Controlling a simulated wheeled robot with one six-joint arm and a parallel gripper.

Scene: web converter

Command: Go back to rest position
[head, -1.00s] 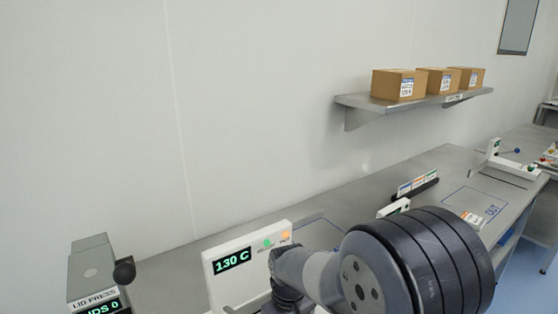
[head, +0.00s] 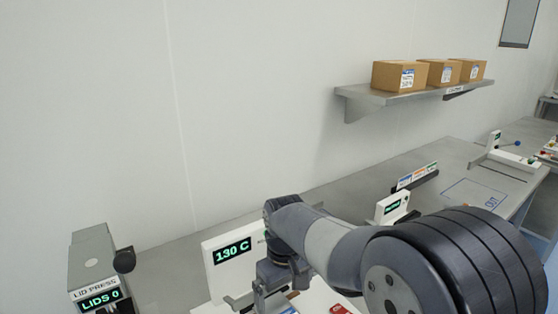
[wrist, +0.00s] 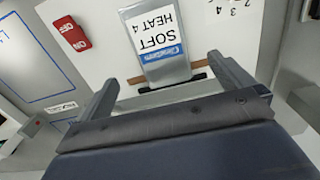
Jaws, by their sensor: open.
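My gripper (wrist: 162,72) is open, its two fingers spread apart in the wrist view. Between and beyond the fingers is a grey packet (wrist: 160,45) with a white and blue label reading "SOFT HEAT 4". I cannot tell whether the fingers touch it; nothing is visibly clamped. In the head view my gripper (head: 268,298) hangs low at the bottom edge, in front of the white panel showing "130 C" (head: 234,251). My arm hides the right part of that panel.
A red on/off switch (wrist: 72,33) sits left of the packet. The lid press (head: 95,265), reading "LIDS 0", stands at left. A small display unit (head: 392,207) and the bench (head: 440,165) lie behind my arm. A shelf (head: 415,95) holds three cartons (head: 398,75).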

